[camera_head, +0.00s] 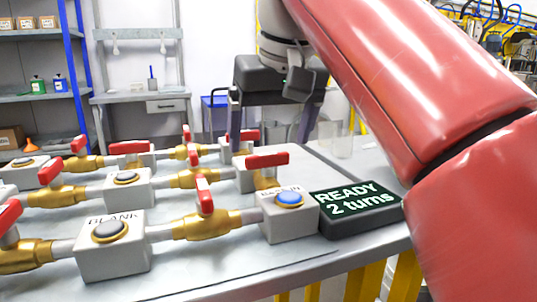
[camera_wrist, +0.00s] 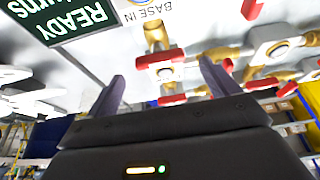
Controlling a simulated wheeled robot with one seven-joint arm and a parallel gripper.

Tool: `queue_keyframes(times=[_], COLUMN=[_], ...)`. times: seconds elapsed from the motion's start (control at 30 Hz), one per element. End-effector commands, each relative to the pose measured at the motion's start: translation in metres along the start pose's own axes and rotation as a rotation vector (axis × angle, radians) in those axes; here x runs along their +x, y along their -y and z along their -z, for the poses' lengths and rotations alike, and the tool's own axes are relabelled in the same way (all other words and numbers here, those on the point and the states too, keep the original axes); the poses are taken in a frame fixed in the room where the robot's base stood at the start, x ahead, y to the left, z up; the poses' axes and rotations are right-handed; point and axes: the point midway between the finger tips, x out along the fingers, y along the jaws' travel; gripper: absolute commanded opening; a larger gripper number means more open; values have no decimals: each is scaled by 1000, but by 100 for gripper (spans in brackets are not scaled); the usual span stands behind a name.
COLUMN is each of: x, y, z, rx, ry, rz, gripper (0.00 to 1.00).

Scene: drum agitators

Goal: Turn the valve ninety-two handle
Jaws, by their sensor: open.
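Several brass valves with red lever handles sit in rows of grey blocks on the table. No label reading ninety-two is legible, so I cannot tell which valve it is. A red handle (camera_head: 267,160) on an upright brass valve stands just below my gripper (camera_head: 272,143) in the head view. Another red handle (camera_head: 204,195) stands upright on the front row's brass valve (camera_head: 207,224). My gripper is open and empty, fingers pointing down. In the wrist view, a red handle (camera_wrist: 160,59) shows between the fingers of my gripper (camera_wrist: 162,70), apart from them.
Grey blocks with round buttons, one marked BLANK (camera_head: 112,246), one with a blue button (camera_head: 289,216), stand close by. Clear containers (camera_head: 335,139) stand behind. Bare table lies at front.

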Motion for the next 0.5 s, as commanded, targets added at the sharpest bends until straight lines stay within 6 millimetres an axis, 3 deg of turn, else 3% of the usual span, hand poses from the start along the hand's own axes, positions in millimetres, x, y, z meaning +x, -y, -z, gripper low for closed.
queue_keyframes(times=[0.03,0.2,0.5], x=[11,28,32], y=[0,0,0], z=[-2,-1,0], rx=[0,0,0], ry=[3,0,0], rz=[0,0,1], gripper=[87,87,87])
